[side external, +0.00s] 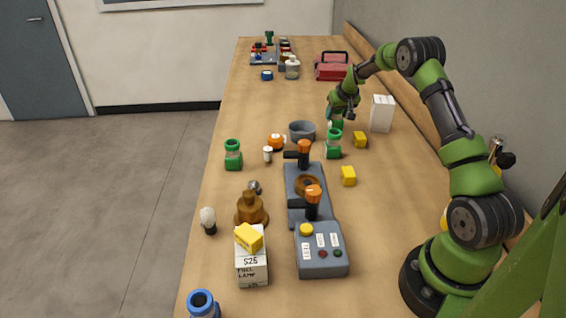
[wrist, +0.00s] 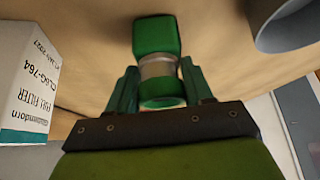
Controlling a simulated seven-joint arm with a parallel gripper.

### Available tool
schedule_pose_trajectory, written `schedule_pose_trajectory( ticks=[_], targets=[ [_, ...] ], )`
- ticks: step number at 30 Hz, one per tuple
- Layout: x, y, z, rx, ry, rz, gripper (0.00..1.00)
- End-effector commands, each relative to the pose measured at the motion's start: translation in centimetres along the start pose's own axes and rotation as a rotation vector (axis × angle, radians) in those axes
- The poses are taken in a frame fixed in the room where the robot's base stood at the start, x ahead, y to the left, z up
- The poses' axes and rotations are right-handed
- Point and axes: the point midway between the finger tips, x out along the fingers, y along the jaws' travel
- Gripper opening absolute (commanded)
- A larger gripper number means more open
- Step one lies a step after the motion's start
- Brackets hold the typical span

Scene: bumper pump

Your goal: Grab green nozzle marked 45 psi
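A green nozzle (wrist: 157,38) with a pale grey band sits between the fingers of my gripper (wrist: 160,88) in the wrist view. Both fingers lie against its sides near the green rim, with no clear gap. In the side view my gripper (side external: 338,112) is beyond the grey bowl, and the nozzle there is small and partly hidden. Another green nozzle (side external: 334,146) with a white band stands nearer, right of the bowl. One more green nozzle (side external: 233,156) stands at the left table edge. No psi marking is readable.
A white fuel filter box (side external: 381,113) stands right of my gripper and also shows in the wrist view (wrist: 24,80). The grey bowl (side external: 302,131) is on the other side. A red toolbox (side external: 332,68) is farther back.

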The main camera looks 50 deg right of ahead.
Motion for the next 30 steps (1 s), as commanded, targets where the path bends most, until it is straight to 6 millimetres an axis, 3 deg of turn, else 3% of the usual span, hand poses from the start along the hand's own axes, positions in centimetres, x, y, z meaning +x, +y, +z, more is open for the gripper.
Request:
schedule_pose_trajectory(
  ticks=[1, 5, 14, 30],
  targets=[
    [0.0, 0.0, 0.0, 0.0, 0.0, 0.001, 0.3],
    [0.0, 0.0, 0.0, 0.0, 0.0, 0.001, 0.1],
    [-0.6, 0.0, -0.4, -0.001, 0.004, 0.001, 0.09],
    [-8.9, -0.1, -5.3, -0.002, 0.007, 0.0, 0.09]
  ],
)
